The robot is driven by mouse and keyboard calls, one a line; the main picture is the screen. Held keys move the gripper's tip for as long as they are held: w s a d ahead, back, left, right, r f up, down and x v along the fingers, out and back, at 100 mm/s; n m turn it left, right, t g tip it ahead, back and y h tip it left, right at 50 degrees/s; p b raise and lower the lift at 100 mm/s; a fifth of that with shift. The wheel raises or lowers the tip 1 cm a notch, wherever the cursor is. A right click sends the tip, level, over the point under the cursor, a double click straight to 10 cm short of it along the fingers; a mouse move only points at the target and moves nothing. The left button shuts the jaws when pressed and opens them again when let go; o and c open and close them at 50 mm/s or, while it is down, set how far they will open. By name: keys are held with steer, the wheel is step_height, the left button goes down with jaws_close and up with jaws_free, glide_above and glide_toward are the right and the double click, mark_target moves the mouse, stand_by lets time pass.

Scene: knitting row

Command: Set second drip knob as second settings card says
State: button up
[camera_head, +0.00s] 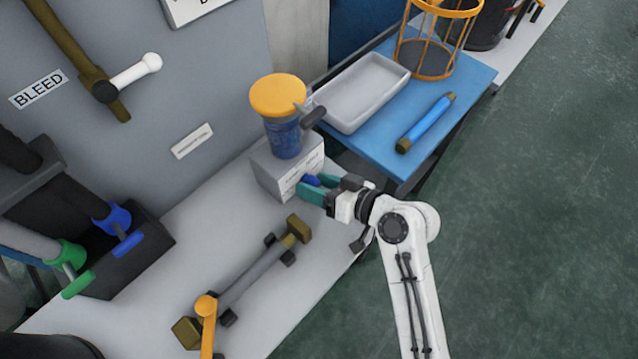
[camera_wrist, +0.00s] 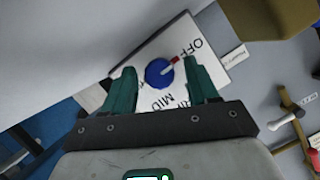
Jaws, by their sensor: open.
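The blue drip knob (camera_wrist: 158,73) sits on a white plate (camera_wrist: 150,45) in the wrist view, with a red-and-white pointer aimed up and right, toward the letters OFF. MID is printed below the knob; other lettering is partly hidden by a finger. My gripper (camera_wrist: 160,82) is open, its teal fingers on either side of the knob; I cannot tell whether they touch it. In the head view my gripper (camera_head: 313,188) is at the front of a grey box (camera_head: 270,172), under a yellow-capped blue jar (camera_head: 285,138). No readable settings card shows.
A white tray (camera_head: 352,112) and a blue rod (camera_head: 427,122) lie on a blue table (camera_head: 478,75) behind my gripper. A grey bar with brass ends (camera_head: 255,275) lies on the bench at front. A small unreadable label (camera_head: 192,141) and a lever (camera_head: 130,75) are on the wall.

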steer(key=c, duration=1)
steer(key=shift+c, duration=0.2)
steer(key=shift+m, duration=0.3)
steer(key=shift+w+d+m+y, duration=0.1)
steer(key=shift+m+y, duration=0.2)
steer(key=shift+m, duration=0.1)
steer(key=shift+f+m+g+y+p, duration=0.15)
steer(key=shift+m+g+y+p, duration=0.45)
steer(key=shift+m, duration=0.9)
steer(key=shift+y, duration=0.3)
steer(key=o, duration=1)
steer(key=shift+g, duration=0.3)
